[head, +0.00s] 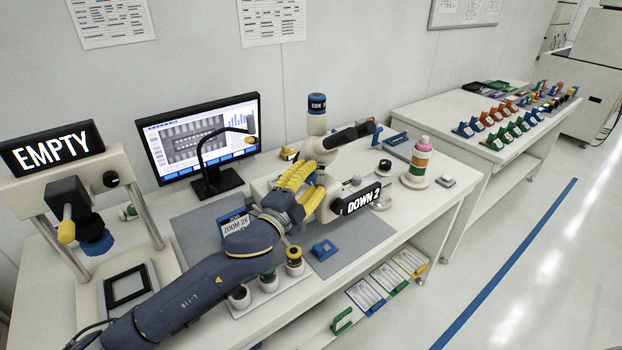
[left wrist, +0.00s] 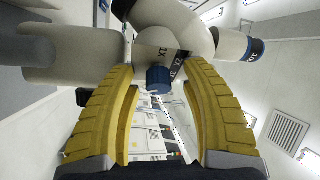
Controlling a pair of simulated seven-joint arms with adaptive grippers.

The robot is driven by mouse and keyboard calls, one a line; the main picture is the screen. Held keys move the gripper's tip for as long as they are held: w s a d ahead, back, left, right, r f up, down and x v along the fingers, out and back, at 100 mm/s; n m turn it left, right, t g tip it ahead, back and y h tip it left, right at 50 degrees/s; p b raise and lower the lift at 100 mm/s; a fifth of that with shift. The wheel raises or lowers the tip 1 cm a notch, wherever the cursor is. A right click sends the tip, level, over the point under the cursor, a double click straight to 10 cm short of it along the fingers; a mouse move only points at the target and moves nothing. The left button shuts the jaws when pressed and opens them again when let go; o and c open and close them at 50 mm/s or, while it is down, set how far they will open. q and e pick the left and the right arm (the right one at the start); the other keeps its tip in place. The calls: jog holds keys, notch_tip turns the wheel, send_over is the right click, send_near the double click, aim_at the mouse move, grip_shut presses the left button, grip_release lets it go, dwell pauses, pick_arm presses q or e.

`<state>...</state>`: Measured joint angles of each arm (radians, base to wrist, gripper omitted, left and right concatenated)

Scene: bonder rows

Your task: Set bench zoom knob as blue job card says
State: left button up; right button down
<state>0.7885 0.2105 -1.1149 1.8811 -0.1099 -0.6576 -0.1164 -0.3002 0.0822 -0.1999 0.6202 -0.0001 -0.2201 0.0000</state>
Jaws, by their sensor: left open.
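The blue job card (head: 235,222) stands on the bench behind my left forearm and reads "ZOOM 2X", partly covered. The white bench microscope (head: 318,124) stands beyond my left gripper (head: 313,178). In the left wrist view, a small blue knob (left wrist: 158,80) on the microscope shows between the yellow fingers of my left gripper (left wrist: 150,72). Marks "1X" and "2X" show on the white body and dark band beside it. The fingers are open, with gaps to the knob on both sides. My right gripper is not in view.
A monitor (head: 200,137) and a bent black lamp (head: 212,165) are behind. An "EMPTY" sign (head: 52,149) tops the left stand. Several capped pots stand below my forearm.

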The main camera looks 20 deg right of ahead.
pick_arm(q)
jog(key=shift+f, duration=0.1)
jog(key=shift+s+a+f, duration=0.1)
jog(key=shift+s+a, duration=0.2)
jog(key=shift+a, duration=0.1)
jog(key=v, duration=1.1)
